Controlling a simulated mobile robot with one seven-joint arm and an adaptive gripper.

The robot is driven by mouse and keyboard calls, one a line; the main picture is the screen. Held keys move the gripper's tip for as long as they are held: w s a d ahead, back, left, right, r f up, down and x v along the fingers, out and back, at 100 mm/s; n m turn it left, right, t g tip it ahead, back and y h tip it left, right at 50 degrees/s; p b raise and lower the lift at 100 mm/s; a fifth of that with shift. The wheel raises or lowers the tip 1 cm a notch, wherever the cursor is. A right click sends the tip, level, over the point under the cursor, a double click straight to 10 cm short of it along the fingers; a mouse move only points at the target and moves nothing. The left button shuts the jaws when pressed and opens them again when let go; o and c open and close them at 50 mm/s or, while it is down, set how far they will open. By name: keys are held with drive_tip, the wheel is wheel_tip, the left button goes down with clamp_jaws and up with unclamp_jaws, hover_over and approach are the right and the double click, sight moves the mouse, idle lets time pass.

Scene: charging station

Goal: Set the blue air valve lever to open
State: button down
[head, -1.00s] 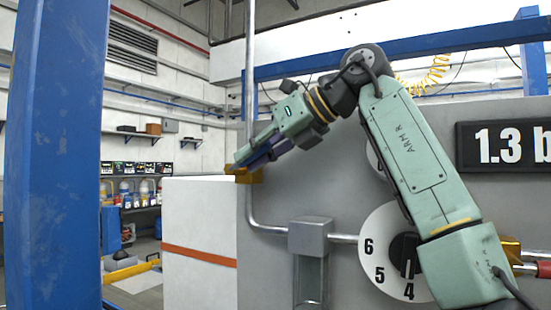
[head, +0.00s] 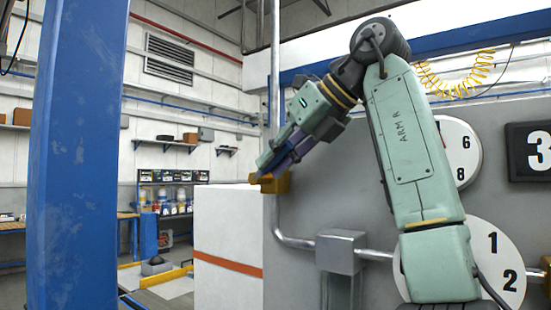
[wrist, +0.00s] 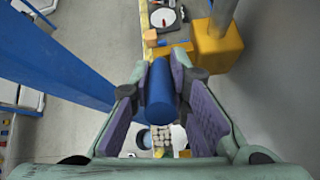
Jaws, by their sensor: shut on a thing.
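The blue lever (wrist: 160,98) shows in the wrist view as a blue cylinder between the purple pads of my gripper (wrist: 162,84). My gripper is shut on it. In the head view my gripper (head: 275,160) points down and left, just above the yellow valve block (head: 283,184) on the grey vertical pipe. The block also shows in the wrist view (wrist: 215,46), ahead and right of the lever. In the head view the fingers largely hide the lever, so I cannot tell its exact angle to the pipe.
A white cabinet (head: 228,225) with an orange stripe stands beside the grey panel (head: 370,205). A blue post (head: 80,150) is at the left. A numbered dial (head: 503,255) and a display (head: 529,150) reading 3, cut off at the edge, are at the right.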

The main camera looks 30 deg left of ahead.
drive_tip(key=c, duration=1.5)
unclamp_jaws()
